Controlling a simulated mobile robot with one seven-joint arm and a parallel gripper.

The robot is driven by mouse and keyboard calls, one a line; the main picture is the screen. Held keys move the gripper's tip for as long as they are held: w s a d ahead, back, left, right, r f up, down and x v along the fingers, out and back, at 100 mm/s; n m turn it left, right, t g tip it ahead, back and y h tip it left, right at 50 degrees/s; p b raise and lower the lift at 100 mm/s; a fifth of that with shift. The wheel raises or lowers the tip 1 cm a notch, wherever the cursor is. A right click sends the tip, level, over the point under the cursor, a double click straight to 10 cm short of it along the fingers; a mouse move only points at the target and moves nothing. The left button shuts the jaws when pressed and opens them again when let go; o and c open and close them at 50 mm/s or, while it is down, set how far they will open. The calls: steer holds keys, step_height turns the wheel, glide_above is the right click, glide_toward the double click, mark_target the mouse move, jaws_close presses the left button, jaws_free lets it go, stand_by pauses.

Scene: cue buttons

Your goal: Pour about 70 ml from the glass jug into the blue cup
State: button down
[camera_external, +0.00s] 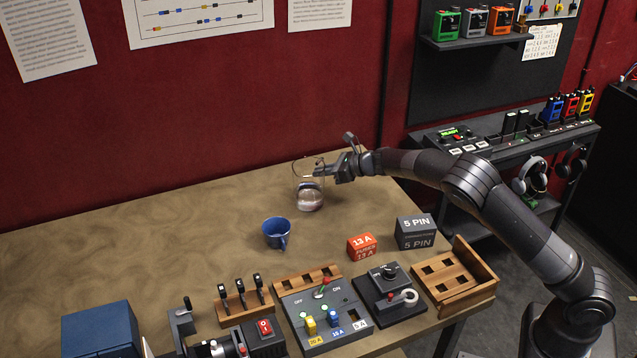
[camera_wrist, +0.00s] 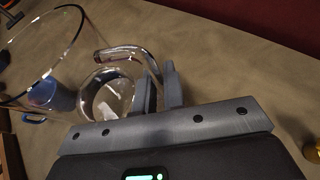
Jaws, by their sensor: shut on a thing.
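The glass jug (camera_external: 309,199) is clear and stands roughly upright at the back of the table, with some pale pinkish liquid low inside. Whether its base touches the table is hard to tell. My gripper (camera_external: 336,171) comes from the right and is shut on the jug's handle. In the wrist view the handle (camera_wrist: 128,53) runs between the fingers of my gripper (camera_wrist: 160,88), and the jug's wide rim (camera_wrist: 80,30) opens at upper left. The blue cup (camera_external: 275,233) stands upright in front and left of the jug, apart from it. It shows behind the jug's glass in the wrist view (camera_wrist: 50,95).
A red 13 A block (camera_external: 362,246) and a grey 5 PIN block (camera_external: 415,232) sit right of the cup. A switch panel (camera_external: 322,311), a lever rack (camera_external: 243,300) and a wooden tray (camera_external: 483,269) line the front.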

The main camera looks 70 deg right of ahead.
mark_target(301, 167)
steer(key=shift+w+a+f, duration=0.5)
steer(key=shift+w, duration=0.3)
steer(key=shift+r, duration=0.1)
steer(key=shift+a+r+n+h, duration=0.15)
steer(key=shift+a+r+n, duration=0.1)
steer(key=shift+r+n, duration=0.25)
steer(key=shift+a+r+n+h, duration=0.15)
steer(key=shift+a+r+n, duration=0.1)
steer(key=shift+r+n, duration=0.25)
steer(key=shift+w+a+r+n+g+h, duration=0.15)
steer(key=shift+a+r+n+h, duration=0.15)
steer(key=shift+r, duration=0.15)
steer(key=shift+s+a+r+n+g+h, duration=0.1)
steer(key=shift+a+r+n+g+h, duration=0.15)
steer(key=shift+r, duration=0.2)
steer(key=shift+w+a+r+n+h, duration=0.1)
steer(key=shift+a+r+n+h, duration=0.45)
steer(key=shift+a, duration=0.25)
steer(key=shift+w+a+r+n+h, duration=0.1)
steer(key=shift+a+r+n+h, duration=0.3)
steer(key=shift+a+r+n, duration=0.25)
steer(key=shift+w+a+r+n+h, duration=0.1)
steer(key=shift+a+r+n+h, duration=0.2)
steer(key=shift+a+n+h, duration=0.25)
steer(key=shift+a+r+n+h, duration=0.3)
steer(key=shift+a+n+h, duration=0.15)
steer(key=shift+a+n, duration=0.2)
steer(key=shift+a+r+n, duration=0.25)
steer(key=shift+a+r, duration=0.05)
steer(key=shift+a, duration=0.1)
